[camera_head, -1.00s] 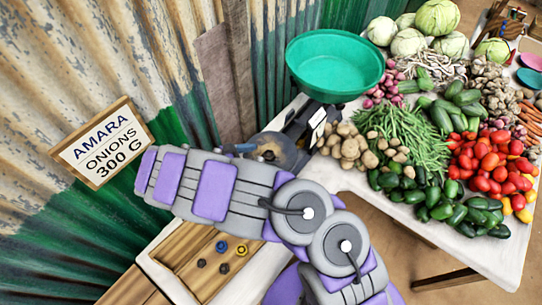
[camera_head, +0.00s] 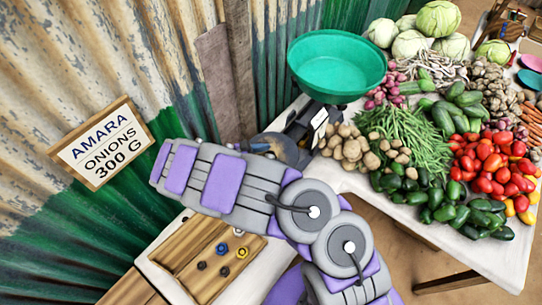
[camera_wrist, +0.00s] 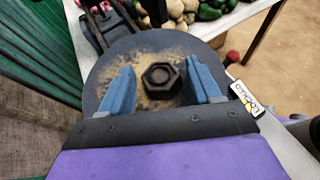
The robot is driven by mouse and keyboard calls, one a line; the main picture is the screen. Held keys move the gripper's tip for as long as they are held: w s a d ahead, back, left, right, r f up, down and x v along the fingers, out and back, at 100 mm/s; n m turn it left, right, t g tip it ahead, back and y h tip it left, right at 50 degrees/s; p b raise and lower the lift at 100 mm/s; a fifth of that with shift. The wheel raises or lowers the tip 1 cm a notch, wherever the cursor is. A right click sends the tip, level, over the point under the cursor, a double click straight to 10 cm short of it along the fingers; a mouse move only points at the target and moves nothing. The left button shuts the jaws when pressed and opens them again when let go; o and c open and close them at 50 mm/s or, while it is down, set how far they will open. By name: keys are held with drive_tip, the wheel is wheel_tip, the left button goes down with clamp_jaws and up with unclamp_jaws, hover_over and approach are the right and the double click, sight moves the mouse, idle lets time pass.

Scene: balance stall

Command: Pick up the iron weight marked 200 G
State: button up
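A dark hexagonal iron weight (camera_wrist: 160,76) sits on a round dark plate with a worn yellowish middle (camera_wrist: 104,72). I cannot read any mark on it. My gripper (camera_wrist: 162,82) is open in the wrist view, with one blue finger on each side of the weight and a visible gap to each. In the head view the gripper (camera_head: 265,148) is at the dark plate (camera_head: 289,152), below the green pan (camera_head: 337,68); the weight there is hidden. Several small weights, among them a dark one (camera_head: 201,265) and a yellowish one (camera_head: 222,248), lie in a wooden tray (camera_head: 178,244).
Vegetables cover the white table (camera_head: 500,262) on the right, with potatoes (camera_head: 350,148) close to the plate. A sign (camera_head: 101,143) reading "AMARA ONIONS 300 G" hangs on the corrugated wall at left. A white label (camera_wrist: 244,98) is beside the right finger.

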drive_tip(key=shift+a, duration=0.45)
drive_tip(key=c, duration=0.3)
drive_tip(key=shift+c, duration=0.7)
drive_tip(key=shift+d, duration=0.4)
drive_tip(key=c, duration=0.5)
